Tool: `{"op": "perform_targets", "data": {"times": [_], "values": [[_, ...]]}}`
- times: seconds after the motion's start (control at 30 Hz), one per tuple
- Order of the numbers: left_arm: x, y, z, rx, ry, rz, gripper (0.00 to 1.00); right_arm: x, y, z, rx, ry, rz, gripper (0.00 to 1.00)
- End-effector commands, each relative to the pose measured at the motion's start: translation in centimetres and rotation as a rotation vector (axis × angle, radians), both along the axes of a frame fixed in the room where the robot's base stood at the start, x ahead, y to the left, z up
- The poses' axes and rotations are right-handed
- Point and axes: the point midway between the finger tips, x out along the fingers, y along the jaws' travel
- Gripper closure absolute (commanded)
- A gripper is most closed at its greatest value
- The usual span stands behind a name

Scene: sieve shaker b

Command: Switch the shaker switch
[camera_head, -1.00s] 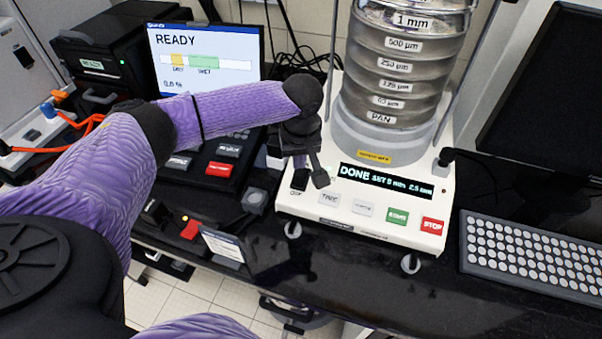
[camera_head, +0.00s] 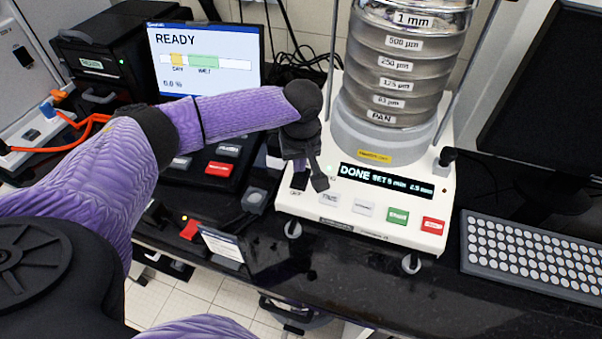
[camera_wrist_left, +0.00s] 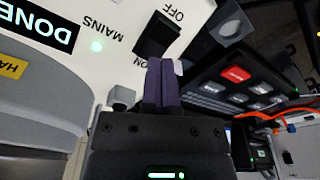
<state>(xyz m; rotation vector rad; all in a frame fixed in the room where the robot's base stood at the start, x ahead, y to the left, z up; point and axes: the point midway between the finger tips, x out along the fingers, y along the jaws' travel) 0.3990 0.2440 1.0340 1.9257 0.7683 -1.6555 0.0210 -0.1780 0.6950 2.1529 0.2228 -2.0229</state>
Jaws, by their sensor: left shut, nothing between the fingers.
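The shaker switch (camera_wrist_left: 157,37) is a black rocker on the white shaker base (camera_head: 322,212), between the OFF and ON labels in the left wrist view. In the head view it is at the base's front left corner, partly hidden by my gripper. My left gripper (camera_wrist_left: 161,76) is shut and empty, its fingertips at the ON end of the rocker; whether they touch cannot be told. It also shows in the head view (camera_head: 301,163), pointing down. A light (camera_wrist_left: 97,45) glows beside the MAINS label. The display (camera_head: 387,181) reads DONE. My right gripper is out of view.
The sieve stack (camera_head: 394,68) stands on the shaker. Buttons, including green (camera_head: 398,216) and red (camera_head: 433,226), line its front. A READY screen (camera_head: 205,60) and a panel with a red button (camera_head: 218,169) are left; a keyboard (camera_head: 535,257) is right.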

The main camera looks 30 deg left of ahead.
Motion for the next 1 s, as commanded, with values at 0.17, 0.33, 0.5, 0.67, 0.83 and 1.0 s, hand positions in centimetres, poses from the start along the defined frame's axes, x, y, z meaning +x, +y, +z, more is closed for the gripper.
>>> {"op": "perform_targets", "data": {"times": [0.17, 0.33, 0.5, 0.67, 0.83, 1.0], "values": [[0.0, 0.0, -0.3, 0.0, 0.0, 0.0, 1.0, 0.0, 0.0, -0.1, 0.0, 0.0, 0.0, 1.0], [0.0, 0.0, -0.6, -0.001, 0.001, 0.0, 1.0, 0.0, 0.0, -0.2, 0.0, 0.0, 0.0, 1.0], [0.0, 0.0, -0.8, -0.001, 0.001, 0.0, 1.0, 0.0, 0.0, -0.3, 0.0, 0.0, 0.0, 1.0], [0.0, 0.0, -1.1, 0.0, 0.001, 0.0, 1.0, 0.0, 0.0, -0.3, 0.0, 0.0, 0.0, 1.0], [0.0, 0.0, -1.3, 0.0, 0.001, 0.0, 1.0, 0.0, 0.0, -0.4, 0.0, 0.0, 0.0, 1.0], [0.0, 0.0, -1.6, 0.0, 0.001, 0.0, 1.0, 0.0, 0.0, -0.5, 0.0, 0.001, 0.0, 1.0]]}}
